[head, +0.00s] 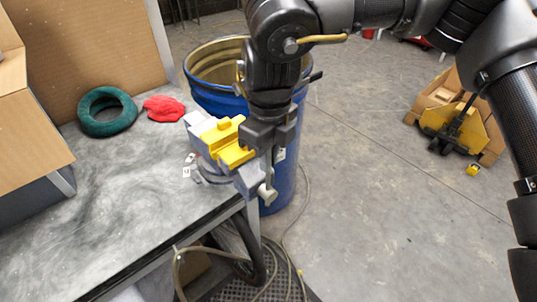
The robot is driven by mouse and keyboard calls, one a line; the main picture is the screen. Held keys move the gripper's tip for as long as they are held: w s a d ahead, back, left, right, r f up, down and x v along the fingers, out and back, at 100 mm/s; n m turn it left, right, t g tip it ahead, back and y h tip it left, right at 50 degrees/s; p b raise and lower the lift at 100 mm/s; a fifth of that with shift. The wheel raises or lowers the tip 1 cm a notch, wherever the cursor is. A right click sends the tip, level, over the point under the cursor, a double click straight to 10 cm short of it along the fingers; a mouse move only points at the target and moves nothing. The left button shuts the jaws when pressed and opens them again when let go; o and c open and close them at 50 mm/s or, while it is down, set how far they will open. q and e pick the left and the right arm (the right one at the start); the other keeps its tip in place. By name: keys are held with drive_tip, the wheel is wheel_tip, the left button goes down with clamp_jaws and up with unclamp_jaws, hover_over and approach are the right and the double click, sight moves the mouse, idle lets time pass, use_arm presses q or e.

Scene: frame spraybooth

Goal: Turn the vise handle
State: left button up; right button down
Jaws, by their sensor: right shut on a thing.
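The vise (222,141), grey with a yellow top, sits at the right corner of the grey workbench. Its handle (269,190) is at the front right end, past the table edge; a pale round end shows below my gripper. My right gripper (271,150) comes down from above and is shut on the handle, hiding its upper part. My left gripper is not in view.
A blue barrel (286,186) stands close behind and beside the vise. A green ring (106,111) and a red cloth (164,108) lie on the workbench (120,190). A cardboard box (28,140) stands at left. Hoses (180,262) hang below. The floor to the right is mostly clear.

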drive_tip(key=w+d+f+g+y, duration=0.2)
drive_tip(key=w+d+g+y, duration=0.1)
drive_tip(key=w+d+y, duration=0.1)
drive_tip(key=shift+d+g+y+p, duration=0.4)
drive_tip(key=shift+d+y+p, duration=0.05)
drive_tip(key=shift+d+y, duration=0.35)
drive_tip(key=shift+w, duration=0.1)
drive_tip(key=c, duration=1.5)
unclamp_jaws()
drive_tip(key=shift+f, duration=0.1)
drive_tip(key=v, duration=1)
drive_tip(key=shift+w+d+r, duration=0.1)
drive_tip(key=shift+d+r, duration=0.1)
drive_tip(key=shift+r, duration=0.15)
